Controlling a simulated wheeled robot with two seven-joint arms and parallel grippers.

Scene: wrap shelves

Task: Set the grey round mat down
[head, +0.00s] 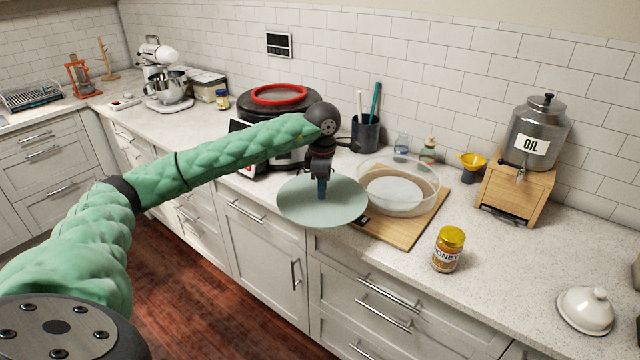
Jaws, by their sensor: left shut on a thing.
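The grey round mat (345,205) is a thin pale grey-green disc in the middle of the head view. My left gripper (322,188) is shut on the mat and points down at it. The mat looks close to level and overlaps the counter's front edge in the picture. Its height above the counter is hard to tell. It hides part of the counter edge and the left corner of the wooden board. My right gripper is not in view.
A glass bowl (424,185) stands on a wooden board (398,235) right of the mat. A dark cooker with a red ring (280,94) stands behind my arm. An oil dispenser (530,150) stands at right.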

